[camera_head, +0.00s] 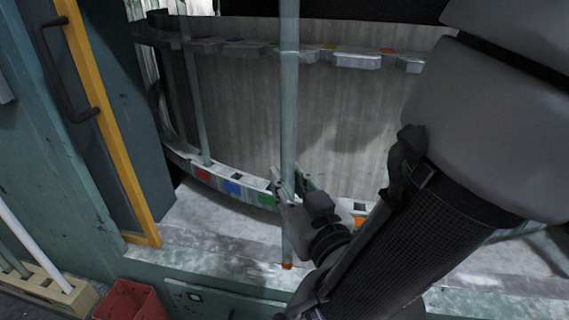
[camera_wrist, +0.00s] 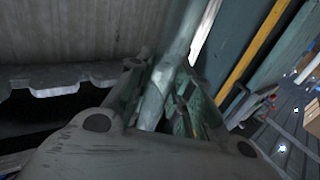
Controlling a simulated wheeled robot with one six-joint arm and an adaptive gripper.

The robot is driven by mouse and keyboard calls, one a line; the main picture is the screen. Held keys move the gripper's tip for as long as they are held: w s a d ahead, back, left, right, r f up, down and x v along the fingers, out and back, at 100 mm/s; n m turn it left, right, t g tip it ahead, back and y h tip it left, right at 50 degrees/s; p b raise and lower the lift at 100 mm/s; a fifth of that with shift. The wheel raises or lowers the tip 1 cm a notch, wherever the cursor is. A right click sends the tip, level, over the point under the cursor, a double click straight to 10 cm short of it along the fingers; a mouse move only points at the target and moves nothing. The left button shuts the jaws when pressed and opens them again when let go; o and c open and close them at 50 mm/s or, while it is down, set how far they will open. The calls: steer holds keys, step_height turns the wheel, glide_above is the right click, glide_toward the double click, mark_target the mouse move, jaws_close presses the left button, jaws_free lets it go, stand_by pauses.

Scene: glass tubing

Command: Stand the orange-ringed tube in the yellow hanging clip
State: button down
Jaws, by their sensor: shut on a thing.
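A long pale glass tube (camera_head: 289,110) stands nearly upright in the head view, with an orange ring (camera_head: 287,266) at its lower end. My gripper (camera_head: 288,190) is shut on it below mid-length, and the tube (camera_wrist: 178,65) also runs between the fingers (camera_wrist: 163,95) in the wrist view. The tube is in front of the curved rack. Its lower end shows low over the pale ledge; I cannot tell whether it touches. A small yellow mark (camera_head: 328,47) shows on the upper clip rail, right of the tube. The lower rail's yellow place is not visible, perhaps behind my gripper.
The lower rail has red (camera_head: 203,174), blue (camera_head: 232,187), green (camera_head: 267,200) and orange (camera_head: 360,223) marks. Another tube (camera_head: 195,100) stands in the rack at left. A yellow-edged door (camera_head: 110,130), a red bin (camera_head: 130,301) and a wooden holder (camera_head: 62,297) are at left.

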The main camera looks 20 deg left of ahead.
steer(key=shift+s, duration=0.15)
steer(key=shift+w+a, duration=1.25)
steer(key=shift+w, duration=11.7)
step_height(320, 180, down, 7)
steer(key=shift+r, duration=0.15)
steer(key=c, duration=1.2)
jaws_free()
